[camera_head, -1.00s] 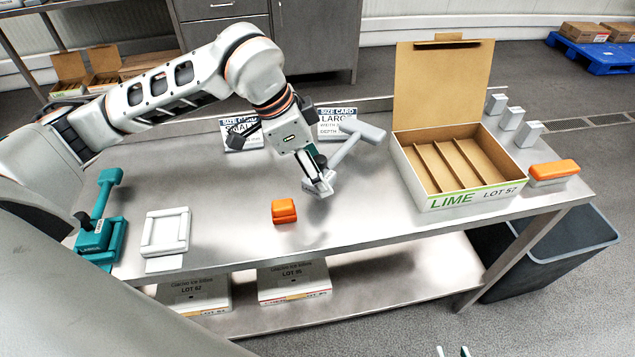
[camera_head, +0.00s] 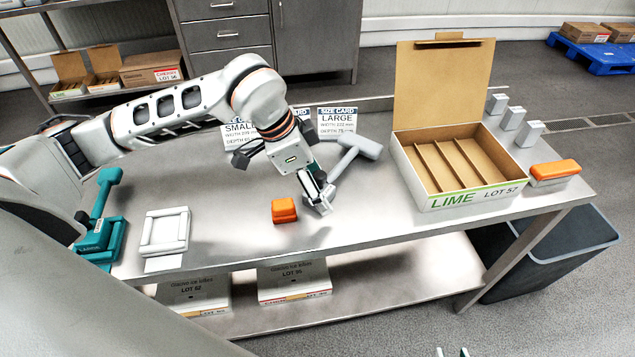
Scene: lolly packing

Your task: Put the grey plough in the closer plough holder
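The grey plough (camera_head: 358,148) is T-shaped and tilted above the steel table, right of the middle-left orange block. My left gripper (camera_head: 322,194) is shut on it near its lower end, which the fingers partly hide. A pale square frame (camera_head: 150,231), which looks like a plough holder, lies empty on the table's left part. Left of it stands a teal holder (camera_head: 116,250) with a teal plough (camera_head: 101,196) rising from it.
An orange block (camera_head: 285,211) lies between the pale frame and my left gripper. An open LIME box (camera_head: 470,198) with dividers stands at right, beside several grey blocks and an orange-topped block (camera_head: 554,170). The front middle table is clear.

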